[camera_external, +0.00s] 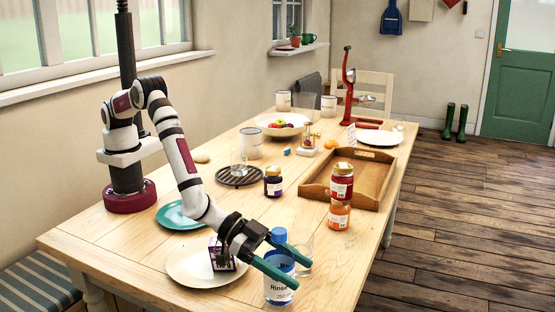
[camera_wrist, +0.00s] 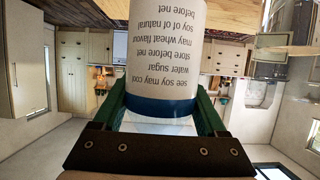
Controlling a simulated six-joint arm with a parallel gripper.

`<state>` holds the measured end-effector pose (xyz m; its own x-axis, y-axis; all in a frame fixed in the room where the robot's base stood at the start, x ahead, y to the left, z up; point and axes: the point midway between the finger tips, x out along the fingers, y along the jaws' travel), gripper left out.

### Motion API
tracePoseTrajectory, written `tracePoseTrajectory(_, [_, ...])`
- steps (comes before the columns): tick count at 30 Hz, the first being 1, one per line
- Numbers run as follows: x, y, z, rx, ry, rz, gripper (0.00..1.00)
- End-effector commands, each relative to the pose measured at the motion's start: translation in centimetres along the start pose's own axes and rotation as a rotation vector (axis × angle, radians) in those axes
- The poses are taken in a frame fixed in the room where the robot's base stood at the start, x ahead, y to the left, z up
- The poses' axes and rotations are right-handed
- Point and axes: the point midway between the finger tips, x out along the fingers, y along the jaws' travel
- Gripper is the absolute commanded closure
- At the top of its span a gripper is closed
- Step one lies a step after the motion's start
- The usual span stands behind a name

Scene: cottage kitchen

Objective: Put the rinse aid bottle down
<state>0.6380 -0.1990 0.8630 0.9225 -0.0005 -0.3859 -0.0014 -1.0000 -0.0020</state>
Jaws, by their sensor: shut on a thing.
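The rinse aid bottle (camera_external: 279,290) is white with a blue cap and a label reading "Rinse". It is upright near the front edge of the table (camera_external: 130,250). My gripper (camera_external: 286,262) is shut on it, with one green finger on each side near its upper part. In the wrist view the bottle (camera_wrist: 165,50) fills the middle, with its printed label upside down, between the green fingers of my gripper (camera_wrist: 165,112).
A clear glass (camera_external: 303,260) stands close behind the bottle. A cream plate (camera_external: 185,268) with a dark small box (camera_external: 222,262) lies to the left. Stacked jars (camera_external: 339,198) and a wooden tray (camera_external: 375,170) are farther back. Bare wood lies between the glass and the jars.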

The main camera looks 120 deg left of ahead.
Motion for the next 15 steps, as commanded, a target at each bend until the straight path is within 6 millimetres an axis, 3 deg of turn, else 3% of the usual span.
tracePoseTrajectory(3, [0.48, 0.06, 1.14, -0.001, 0.002, 0.001, 0.93])
tracePoseTrajectory(13, [0.59, 0.07, 1.46, -0.001, 0.002, 0.0, 0.93])
tracePoseTrajectory(14, [0.58, 0.07, 1.46, -0.001, 0.002, 0.0, 0.2])
tracePoseTrajectory(15, [0.57, 0.07, 1.45, -0.001, 0.001, 0.0, 0.13])
